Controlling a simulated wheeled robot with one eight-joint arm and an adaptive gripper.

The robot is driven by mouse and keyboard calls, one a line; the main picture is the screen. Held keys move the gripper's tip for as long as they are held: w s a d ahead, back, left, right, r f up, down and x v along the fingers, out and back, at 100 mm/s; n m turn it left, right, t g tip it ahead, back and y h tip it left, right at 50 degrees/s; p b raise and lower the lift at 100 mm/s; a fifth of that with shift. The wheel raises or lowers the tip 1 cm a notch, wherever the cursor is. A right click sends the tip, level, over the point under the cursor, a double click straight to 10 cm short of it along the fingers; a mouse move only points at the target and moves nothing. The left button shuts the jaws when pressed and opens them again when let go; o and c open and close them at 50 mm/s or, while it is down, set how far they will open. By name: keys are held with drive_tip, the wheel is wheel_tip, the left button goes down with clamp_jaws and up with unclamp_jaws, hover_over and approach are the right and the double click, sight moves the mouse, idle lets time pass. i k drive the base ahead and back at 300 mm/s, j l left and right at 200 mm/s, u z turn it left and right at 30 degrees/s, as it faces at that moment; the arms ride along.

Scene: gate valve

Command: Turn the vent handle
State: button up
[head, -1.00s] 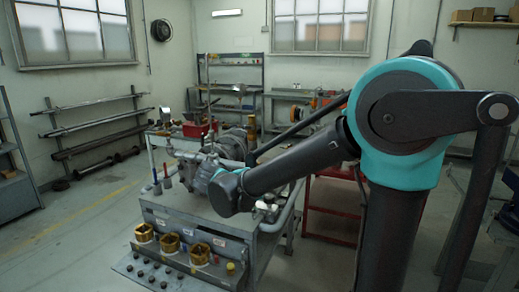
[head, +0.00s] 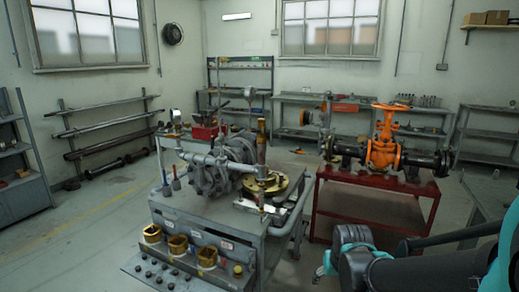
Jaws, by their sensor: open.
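I cannot pick out the vent handle for certain at this size. An orange gate valve (head: 384,152) with an orange handwheel (head: 391,107) on top stands in a dark pipe run on the red cart (head: 362,203), right of centre. A grey pump and pipe assembly (head: 232,165) sits on the grey cart (head: 211,217) to its left, beside a brass flange (head: 272,187) and an upright brass piece (head: 261,140). My arm reaches in from the lower right. Its dark and teal wrist part is low, in front of the red cart. My gripper's fingers do not show.
Yellow bins (head: 177,244) stand on the grey cart's front shelf. A bench (head: 478,190) is at the right edge. Shelving (head: 240,88) and a wall rack (head: 105,138) stand behind. Open floor (head: 85,235) lies at the left.

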sight(212, 141)
drive_tip(key=j+u, duration=0.25)
drive_tip(key=j, duration=1.9)
drive_tip(key=k+z, duration=0.1)
drive_tip(key=z, duration=0.3)
